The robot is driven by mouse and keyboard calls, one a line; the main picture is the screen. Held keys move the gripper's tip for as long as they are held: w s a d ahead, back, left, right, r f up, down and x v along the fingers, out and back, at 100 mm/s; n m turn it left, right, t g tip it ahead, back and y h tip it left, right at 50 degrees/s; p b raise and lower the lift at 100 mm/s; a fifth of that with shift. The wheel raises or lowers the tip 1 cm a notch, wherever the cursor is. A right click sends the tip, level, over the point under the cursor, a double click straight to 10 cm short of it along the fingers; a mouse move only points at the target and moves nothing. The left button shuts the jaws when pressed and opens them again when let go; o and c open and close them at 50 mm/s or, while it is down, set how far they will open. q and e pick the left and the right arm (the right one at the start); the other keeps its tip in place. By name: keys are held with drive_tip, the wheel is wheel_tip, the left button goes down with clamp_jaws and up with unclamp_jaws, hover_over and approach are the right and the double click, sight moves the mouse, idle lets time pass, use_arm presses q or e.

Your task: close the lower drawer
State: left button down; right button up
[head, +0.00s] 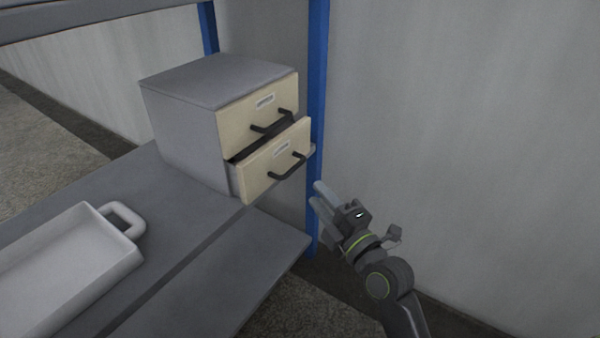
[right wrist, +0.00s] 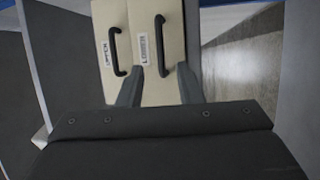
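A small grey cabinet (head: 180,120) with two cream drawer fronts stands on the grey shelf. The lower drawer (head: 262,172) is pulled part way out, with a dark gap above its front. Its black handle (head: 288,168) is in front. The upper drawer (head: 240,122) looks shut. My right gripper (head: 318,196) is to the right of and apart from the lower drawer front. In the right wrist view its fingers (right wrist: 159,88) are apart with nothing between them, pointing at the lower drawer front (right wrist: 152,75) and its handle (right wrist: 162,48). My left gripper is not in view.
A white tray (head: 125,257) with a loop handle lies on the shelf (head: 185,205) at the lower left. A blue upright post (head: 318,90) stands just right of the cabinet, before a grey wall (head: 460,110). The shelf between tray and cabinet is clear.

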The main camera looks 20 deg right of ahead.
drive_tip(key=x, duration=0.8)
drive_tip(key=shift+f, duration=0.1)
clamp_jaws()
